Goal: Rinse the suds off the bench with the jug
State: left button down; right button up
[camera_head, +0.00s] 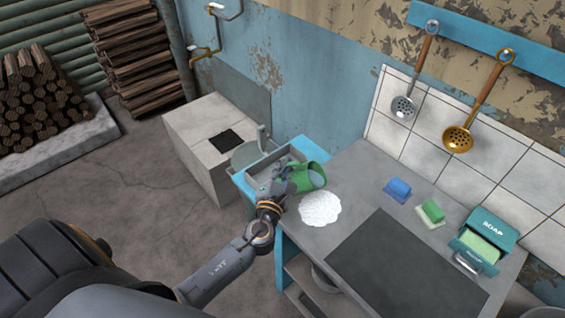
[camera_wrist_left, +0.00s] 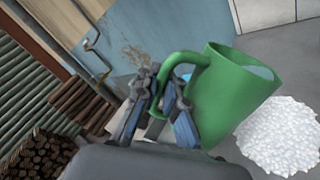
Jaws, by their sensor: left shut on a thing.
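A green jug (camera_head: 309,177) is held by my left gripper (camera_head: 287,180) above the left end of the grey bench (camera_head: 349,172), beside the sink. In the left wrist view my left gripper (camera_wrist_left: 160,112) is shut on the handle of the jug (camera_wrist_left: 228,95), which is tilted a little to the right. White suds (camera_head: 320,208) lie in a round patch on the bench, just below and to the right of the jug. The suds (camera_wrist_left: 282,136) also show at the right of the left wrist view. The inside of the jug is mostly hidden. My right gripper is not in view.
A blue-framed sink (camera_head: 262,170) adjoins the bench on the left. A dark mat (camera_head: 405,268) covers the bench front. A blue sponge (camera_head: 398,189), a green sponge (camera_head: 431,213) and a soap box (camera_head: 479,240) stand toward the right. Ladles hang above.

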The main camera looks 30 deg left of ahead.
pick_arm(q)
jog(key=shift+w+d+r+m+p, duration=0.15)
jog(key=shift+d+r+m+p, duration=0.35)
jog(key=shift+m, duration=0.5)
jog(key=shift+w+d+m+p, duration=0.15)
jog(key=shift+d+m+p, duration=0.35)
jog(key=shift+m+p, duration=0.15)
jog(key=shift+f, duration=0.2)
